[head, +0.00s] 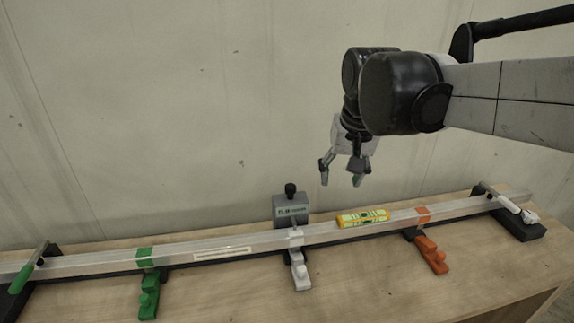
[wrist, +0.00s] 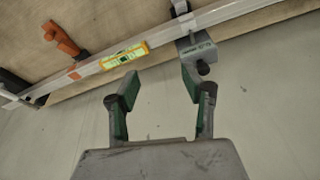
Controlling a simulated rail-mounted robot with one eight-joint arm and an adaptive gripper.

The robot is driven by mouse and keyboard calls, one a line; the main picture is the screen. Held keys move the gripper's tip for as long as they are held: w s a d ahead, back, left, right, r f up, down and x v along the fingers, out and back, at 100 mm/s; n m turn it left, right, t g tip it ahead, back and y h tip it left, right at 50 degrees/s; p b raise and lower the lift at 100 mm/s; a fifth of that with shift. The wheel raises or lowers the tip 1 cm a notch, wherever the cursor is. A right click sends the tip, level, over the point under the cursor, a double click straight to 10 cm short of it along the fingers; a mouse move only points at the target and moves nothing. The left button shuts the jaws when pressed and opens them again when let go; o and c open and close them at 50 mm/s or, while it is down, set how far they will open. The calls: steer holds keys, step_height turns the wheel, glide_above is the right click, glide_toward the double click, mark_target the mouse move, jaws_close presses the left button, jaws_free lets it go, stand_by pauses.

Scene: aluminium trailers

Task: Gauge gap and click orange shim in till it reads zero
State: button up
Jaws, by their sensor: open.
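The orange shim (head: 432,256) sits at the front of the rail toward the right, by an orange mark on the bar. It also shows in the wrist view (wrist: 62,40) at upper left. A grey gauge box (head: 291,208) with a black knob and a small display stands behind the rail's middle; its reading is too small to make out. It also shows in the wrist view (wrist: 195,50). My gripper (head: 341,182) is open and empty, above and behind the rail. In the wrist view its fingers (wrist: 158,95) are spread apart below the yellow level. Any gap at the shim cannot be made out.
A long aluminium bar (head: 190,258) lies across the wooden bench (head: 350,290). A yellow level (head: 363,218) rests on it. A green shim (head: 149,290) and a white shim (head: 299,272) sit at its front. Clamps hold both ends. A wall stands close behind.

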steer(key=w+a+r+g+p, duration=0.1)
steer(key=w+a+g+p, duration=0.1)
steer(key=w+a, duration=0.45)
steer(key=g+p, duration=0.1)
glide_above(291, 185)
steer(key=f, duration=0.1)
step_height(291, 185, down, 14)
steer(key=shift+p, duration=0.55)
steer(key=shift+c, duration=0.2)
jaws_close()
